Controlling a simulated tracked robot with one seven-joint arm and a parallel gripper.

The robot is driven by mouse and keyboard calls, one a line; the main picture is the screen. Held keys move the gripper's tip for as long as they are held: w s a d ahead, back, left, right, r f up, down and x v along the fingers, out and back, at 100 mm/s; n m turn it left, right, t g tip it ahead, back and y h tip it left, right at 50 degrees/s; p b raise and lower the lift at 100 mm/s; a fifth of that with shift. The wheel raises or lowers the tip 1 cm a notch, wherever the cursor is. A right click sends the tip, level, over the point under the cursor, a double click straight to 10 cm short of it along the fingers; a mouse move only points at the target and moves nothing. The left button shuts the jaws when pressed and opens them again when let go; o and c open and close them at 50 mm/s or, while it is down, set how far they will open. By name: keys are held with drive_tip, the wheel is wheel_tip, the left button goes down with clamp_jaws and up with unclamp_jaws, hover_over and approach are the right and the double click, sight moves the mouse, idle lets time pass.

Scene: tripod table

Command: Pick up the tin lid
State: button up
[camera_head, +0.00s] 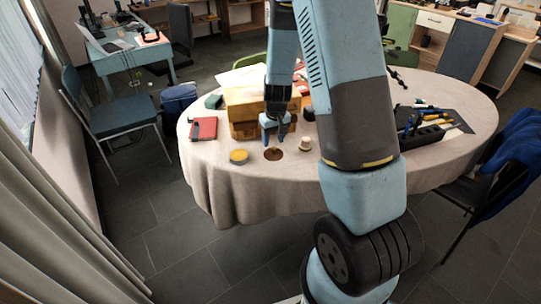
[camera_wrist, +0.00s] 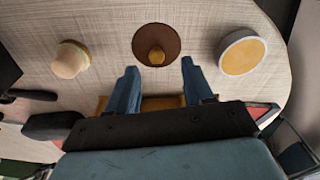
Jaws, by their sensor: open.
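A flat brown disc with a small tan knob, which looks like the tin lid (camera_wrist: 142,41), lies on the cloth-covered table; it also shows near the table's front edge in the head view (camera_head: 273,155). My gripper (camera_wrist: 159,68) is open and empty, with its two blue fingers pointing at the disc and spread about as wide as it, the knob between their lines. In the head view my gripper (camera_head: 274,140) hangs just behind and above the disc. I cannot tell the exact height gap.
A round yellow-topped, pale-rimmed piece (camera_wrist: 242,55) lies to the disc's right in the wrist view. A cream knob-like piece (camera_wrist: 70,60) stands on its left. A wooden box (camera_head: 245,103), a red book (camera_head: 203,129) and a black tool tray (camera_head: 420,135) are on the table (camera_head: 215,165).

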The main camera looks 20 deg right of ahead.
sight(274, 149)
drive_tip(key=shift+w+d+f, duration=0.1)
drive_tip(key=shift+w+f, duration=0.05)
drive_tip(key=shift+f, duration=1.1)
drive_tip(key=shift+w+d+f, duration=0.1)
drive_tip(key=shift+f, duration=1.1)
drive_tip(key=shift+c, duration=0.2)
clamp_jaws()
